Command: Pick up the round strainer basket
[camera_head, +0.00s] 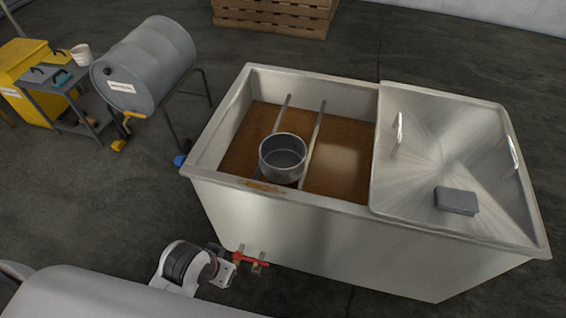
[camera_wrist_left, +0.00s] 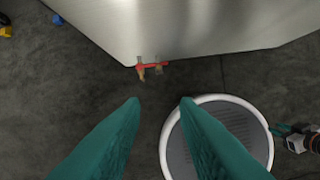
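The round strainer basket (camera_head: 283,166) is a grey metal, pot-shaped vessel. It sits on two parallel rails (camera_head: 316,130) across the open left part of the steel tank (camera_head: 270,213), above brown liquid. Part of my left arm shows low in the head view, outside the tank's front wall; its fingertips cannot be made out there. In the left wrist view my left gripper (camera_wrist_left: 161,101) has teal fingers apart with nothing between them, over the floor. A small part of my right gripper (camera_wrist_left: 287,131) shows at that view's right edge, too small to read. The basket is outside the wrist view.
A steel lid (camera_head: 420,165) with two handles covers the tank's right part and carries a grey block (camera_head: 456,201). A red-handled valve (camera_head: 250,259) juts from the tank's front. A drum (camera_head: 150,60) on a stand and a cart (camera_head: 75,100) stand left. Dark floor is clear between.

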